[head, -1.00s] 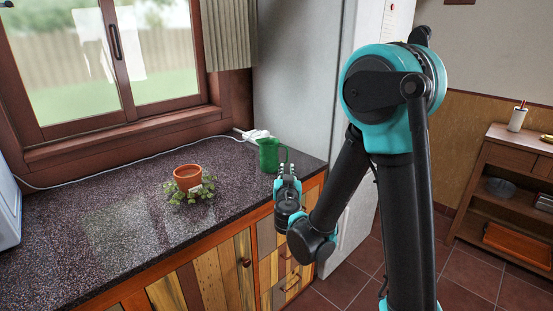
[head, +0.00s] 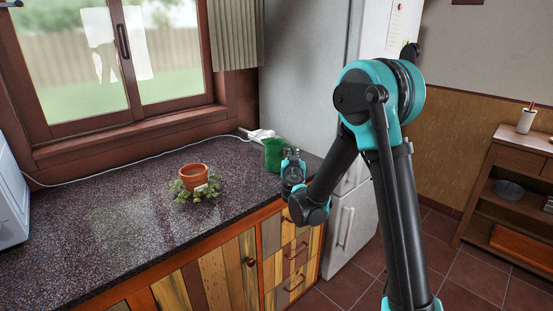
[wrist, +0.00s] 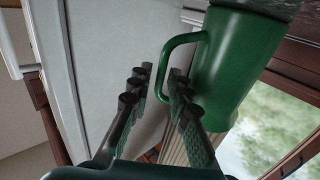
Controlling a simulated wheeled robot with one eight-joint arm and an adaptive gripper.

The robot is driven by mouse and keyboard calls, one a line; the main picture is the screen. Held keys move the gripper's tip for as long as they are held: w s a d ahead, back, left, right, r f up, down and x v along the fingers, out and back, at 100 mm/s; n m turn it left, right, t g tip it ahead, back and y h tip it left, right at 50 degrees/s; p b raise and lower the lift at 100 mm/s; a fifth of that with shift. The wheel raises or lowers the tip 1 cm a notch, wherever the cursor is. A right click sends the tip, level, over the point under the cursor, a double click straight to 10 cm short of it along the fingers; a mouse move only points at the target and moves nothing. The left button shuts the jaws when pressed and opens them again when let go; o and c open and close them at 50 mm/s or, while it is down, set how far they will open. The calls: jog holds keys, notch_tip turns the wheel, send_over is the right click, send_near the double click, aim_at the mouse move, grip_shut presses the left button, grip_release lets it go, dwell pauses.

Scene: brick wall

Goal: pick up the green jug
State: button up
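The green jug (head: 272,153) stands upright on the dark speckled counter (head: 130,215), near its far right end. My gripper (head: 292,155) is at the jug's right side, partly in front of it. In the wrist view the jug (wrist: 232,65) fills the upper right, with its handle toward my fingers. My gripper (wrist: 158,85) is open there, with a gap between the fingers. The outer bar of the handle shows between the fingertips, and one finger overlaps the handle loop. I cannot tell whether any finger touches the jug.
A terracotta pot with a leafy plant (head: 193,180) stands on the counter to the left of the jug. A white object with a cord (head: 262,135) lies behind the jug. A tall grey fridge (head: 300,75) stands at the counter's right end. The counter's left front is clear.

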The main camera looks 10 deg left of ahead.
jog(key=shift+w+a, duration=0.1)
jog(key=shift+w, duration=0.55)
jog(key=shift+c, duration=0.3)
grip_shut()
